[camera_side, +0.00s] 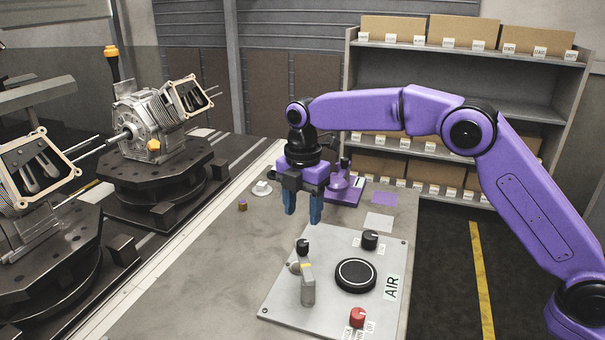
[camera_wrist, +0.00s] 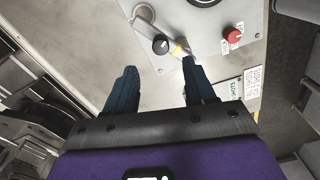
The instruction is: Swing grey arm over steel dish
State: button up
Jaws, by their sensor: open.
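A short grey arm (camera_side: 308,290) with a yellow band stands on the left part of a pale control panel (camera_side: 275,300). In the wrist view the grey arm (camera_wrist: 170,28) lies beyond my fingertips, close to a black knob. A small pale metallic dish (camera_side: 261,190) sits on the bench left of my gripper; I cannot be sure it is the steel dish. A round black disc (camera_side: 355,275) with a light ring is right of the grey arm. My gripper (camera_side: 303,212) is open and empty, pointing down above the panel's far edge, apart from the arm.
The panel carries black knobs (camera_side: 370,239) and a red knob (camera_side: 357,317). A purple stand (camera_side: 345,190) is behind my gripper, and a small brown cylinder (camera_side: 242,205) is on the bench. Machine fixtures (camera_side: 155,175) line the left. Bare bench (camera_side: 200,270) lies left of the panel.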

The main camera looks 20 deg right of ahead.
notch_tip(320, 180, up, 8)
dwell(0.4)
jog(key=shift+r, duration=0.1)
jog(key=s+d+f+m, duration=0.1)
jog(key=s+d+m, duration=0.25)
jog(key=s, duration=0.65)
jog(key=s+d+m, duration=0.3)
jog(key=s+d, duration=0.1)
jog(key=s, duration=0.6)
jog(key=s+d+f+m, duration=0.2)
jog(key=s+d+f, duration=0.2)
jog(key=s+d, duration=0.3)
jog(key=s+d+f+m, duration=0.3)
jog(key=s+d, duration=0.4)
jog(key=s, duration=0.5)
jog(key=shift+d+f, duration=0.15)
jog(key=shift+f, duration=0.35)
jog(key=shift+o, duration=0.4)
